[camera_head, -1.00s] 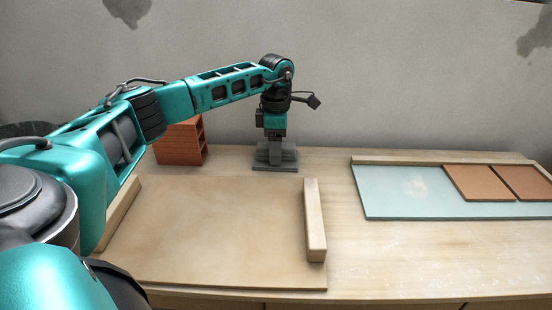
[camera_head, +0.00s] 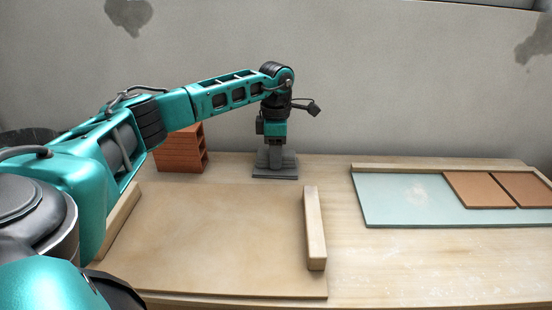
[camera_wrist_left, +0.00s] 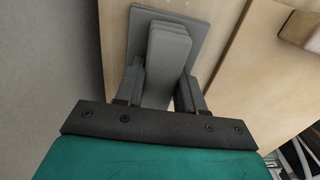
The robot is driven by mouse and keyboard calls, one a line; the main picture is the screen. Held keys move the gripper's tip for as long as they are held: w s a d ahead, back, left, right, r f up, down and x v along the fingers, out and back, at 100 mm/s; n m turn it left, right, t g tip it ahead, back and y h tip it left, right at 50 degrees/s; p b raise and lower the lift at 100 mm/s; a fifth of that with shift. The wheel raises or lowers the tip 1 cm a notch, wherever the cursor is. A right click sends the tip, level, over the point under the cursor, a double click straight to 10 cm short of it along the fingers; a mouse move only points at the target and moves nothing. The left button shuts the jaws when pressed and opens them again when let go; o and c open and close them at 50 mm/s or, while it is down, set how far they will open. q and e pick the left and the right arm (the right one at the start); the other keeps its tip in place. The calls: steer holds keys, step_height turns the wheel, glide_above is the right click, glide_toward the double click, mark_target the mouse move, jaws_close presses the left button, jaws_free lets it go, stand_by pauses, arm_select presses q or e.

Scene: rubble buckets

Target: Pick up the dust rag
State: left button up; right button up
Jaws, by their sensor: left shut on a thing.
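The dust rag (camera_head: 276,174) is a grey piece with a flat, wide base and a raised ridge in the middle. It sits at the back of the workbench, left of centre, and appears to rest on the wood. My left gripper (camera_head: 276,152) points straight down over it, shut on the ridge. In the left wrist view the ridge of the rag (camera_wrist_left: 168,50) stands between the two grey fingers of the gripper (camera_wrist_left: 159,88). The base spreads out beyond them. My right gripper is not in view.
Red hollow bricks (camera_head: 180,150) stand left of the rag, behind my arm. A tan board (camera_head: 215,235) with wooden side strips (camera_head: 315,230) lies in front. A pale blue board (camera_head: 400,205) with two terracotta tiles (camera_head: 478,190) lies at right. The wall is close behind.

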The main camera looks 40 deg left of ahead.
arm_select(q)
step_height(320, 180, up, 20)
steer(key=p, duration=0.4)
steer(key=o, duration=0.5)
steer(key=c, duration=0.6)
steer(key=shift+p, duration=0.3)
